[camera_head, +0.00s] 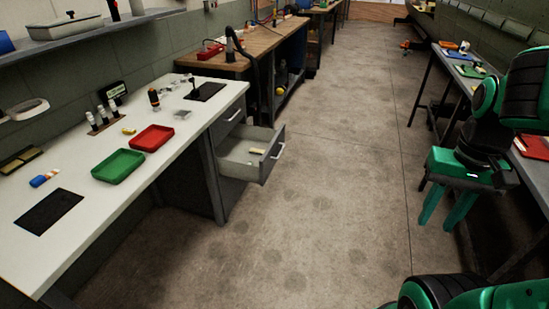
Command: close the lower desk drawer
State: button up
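The lower desk drawer (259,167) is pulled out from the right end of the white desk (90,210). Its grey front faces right and carries a pale bar handle (278,150). A small yellowish item lies inside it. The upper drawer (229,121) above it is shut. My gripper (441,222) is at the right side of the view, pointing down, with its two green fingers apart and nothing seen between them. It is well to the right of the drawer and touches nothing that I can see.
Bare concrete floor (330,190) lies between the drawer and my gripper. A long bench (465,75) runs along the right wall. A wooden workbench (255,45) stands beyond the desk. Green and red trays (152,138) and small items sit on the desk.

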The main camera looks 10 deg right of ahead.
aim_at(232, 156)
jog(key=z, duration=0.05)
jog(key=i, duration=1)
jog(key=u, duration=0.05)
